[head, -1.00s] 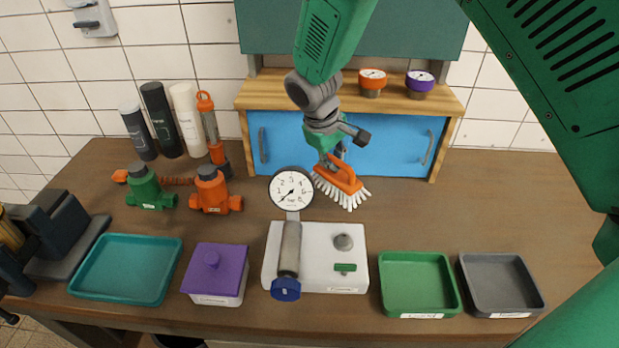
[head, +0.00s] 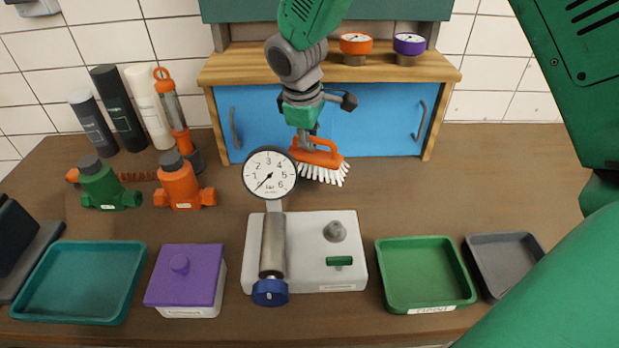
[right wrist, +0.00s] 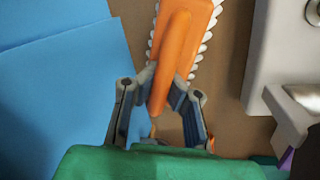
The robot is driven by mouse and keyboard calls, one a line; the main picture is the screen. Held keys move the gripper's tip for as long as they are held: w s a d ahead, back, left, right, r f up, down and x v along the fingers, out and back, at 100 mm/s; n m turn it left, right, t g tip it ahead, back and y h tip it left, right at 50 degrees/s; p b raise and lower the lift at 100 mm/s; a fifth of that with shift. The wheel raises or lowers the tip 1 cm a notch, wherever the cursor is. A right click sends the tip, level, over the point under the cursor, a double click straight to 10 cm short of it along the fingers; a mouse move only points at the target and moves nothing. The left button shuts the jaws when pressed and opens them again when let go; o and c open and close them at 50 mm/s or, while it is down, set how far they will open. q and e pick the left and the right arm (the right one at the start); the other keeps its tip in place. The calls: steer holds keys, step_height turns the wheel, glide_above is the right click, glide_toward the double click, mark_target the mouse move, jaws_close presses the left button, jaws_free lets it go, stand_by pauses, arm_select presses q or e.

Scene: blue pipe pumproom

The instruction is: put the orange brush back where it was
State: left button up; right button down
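The orange brush (head: 318,158) with white bristles is in front of the blue cabinet, bristles downward. My right gripper (head: 306,143) reaches down from above and is shut on its handle. In the right wrist view the two fingers (right wrist: 168,82) close around the end of the orange handle (right wrist: 172,65), and the white bristles show along both sides of the brush. I cannot tell whether the bristles touch the table. My left gripper is not in view.
A pressure gauge (head: 269,172) and white box (head: 310,275) stand close in front of the brush. The blue cabinet (head: 375,128) is close behind. Orange (head: 178,185) and green (head: 100,187) valves stand left. A green tray (head: 420,240) is front right. The table right of the brush is clear.

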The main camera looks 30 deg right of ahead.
mark_target(299, 162)
steer(key=a+f, duration=0.1)
steer(key=f, duration=0.2)
steer(key=a+f, duration=0.1)
steer(key=f, duration=0.1)
steer(key=shift+a+f, duration=0.3)
steer(key=shift+a, duration=0.05)
steer(key=shift+w+d+f, duration=0.1)
steer(key=shift+d+f, duration=0.05)
steer(key=shift+f, duration=0.05)
steer(key=shift+d+f, duration=0.1)
steer(key=shift+d, duration=0.25)
steer(key=c, duration=2.1)
jaws_free()
steer(key=shift+d, duration=0.3)
steer(key=o, duration=0.4)
steer(key=shift+d+f, duration=0.1)
steer(key=shift+d, duration=0.25)
steer(key=shift+a, duration=0.6)
steer(key=shift+a+r, duration=0.2)
steer(key=shift+a, duration=0.15)
steer(key=shift+r, duration=0.15)
steer(key=v, duration=0.4)
steer(key=d+v, duration=0.1)
steer(key=v, duration=0.2)
steer(key=shift+d+r, duration=0.15)
steer(key=shift+r, duration=0.05)
steer(key=shift+v, duration=2)
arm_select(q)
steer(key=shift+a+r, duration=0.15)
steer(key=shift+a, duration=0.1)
